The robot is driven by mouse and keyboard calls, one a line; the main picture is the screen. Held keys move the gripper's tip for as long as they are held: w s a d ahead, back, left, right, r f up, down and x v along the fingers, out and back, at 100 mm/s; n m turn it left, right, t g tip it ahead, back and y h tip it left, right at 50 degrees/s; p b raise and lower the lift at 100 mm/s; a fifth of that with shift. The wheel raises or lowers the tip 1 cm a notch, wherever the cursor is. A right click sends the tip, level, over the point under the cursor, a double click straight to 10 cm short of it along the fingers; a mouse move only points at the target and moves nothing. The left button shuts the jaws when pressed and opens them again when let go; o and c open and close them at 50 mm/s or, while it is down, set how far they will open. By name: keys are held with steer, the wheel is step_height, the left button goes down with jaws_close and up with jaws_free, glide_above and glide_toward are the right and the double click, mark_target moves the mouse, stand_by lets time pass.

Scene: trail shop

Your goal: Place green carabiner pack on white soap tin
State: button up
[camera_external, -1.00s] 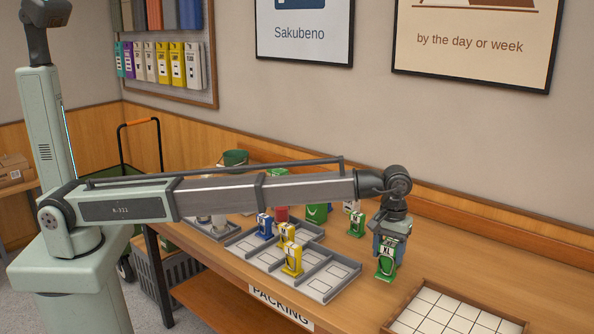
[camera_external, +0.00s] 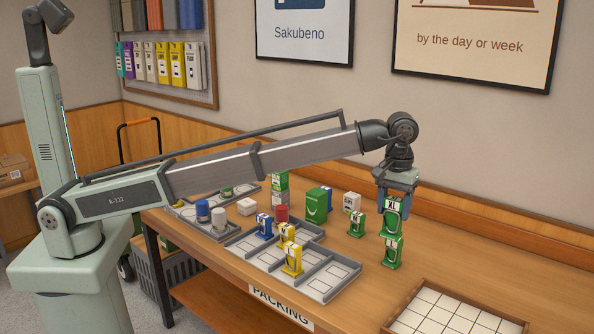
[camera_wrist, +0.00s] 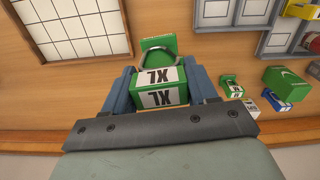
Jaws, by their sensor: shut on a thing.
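My gripper (camera_external: 395,196) is shut on a green carabiner pack (camera_external: 392,218) with a white XL label and holds it upright above the table. In the wrist view the held pack (camera_wrist: 160,97) is between the blue fingers. A second green XL pack (camera_external: 391,254) stands on the table just below the held one; I cannot tell whether they are fully apart. A low white block that looks like the soap tin (camera_external: 247,206) sits at the back left of the table. Another white box (camera_external: 351,202) with dark print stands nearer my gripper.
A grey divided tray (camera_external: 330,290) holds yellow and blue packs. Another green pack (camera_external: 355,223) and a large green box (camera_external: 317,206) stand behind it. A wooden tray with white tiles (camera_external: 450,315) is at the front right. The table right of my gripper is clear.

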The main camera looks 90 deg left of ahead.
steer(key=r, duration=0.2)
steer(key=shift+a+r, duration=0.25)
steer(key=shift+r, duration=0.1)
steer(key=s+a+n, duration=0.1)
steer(key=s+a, duration=0.5)
steer(key=a, duration=0.4)
steer(key=s+a+n, duration=0.2)
steer(key=s+a, duration=0.3)
steer(key=a, duration=0.6)
steer(key=s+a+n, duration=0.1)
steer(key=s+a, duration=0.5)
steer(key=a, duration=0.4)
steer(key=s+a+n, duration=0.2)
steer(key=s+a, duration=0.6)
steer(key=s, duration=0.3)
steer(key=s+a+n, duration=0.2)
steer(key=s+a, duration=0.7)
steer(key=s, duration=0.3)
steer(key=shift+w+d+f, duration=0.1)
steer(key=shift+w+f, duration=0.05)
steer(key=shift+f, duration=3.7)
steer(key=shift+w+d+f, duration=0.1)
steer(key=shift+f, duration=3.7)
steer(key=shift+f, duration=0.15)
steer(key=o, duration=1.5)
steer(key=shift+c, duration=0.2)
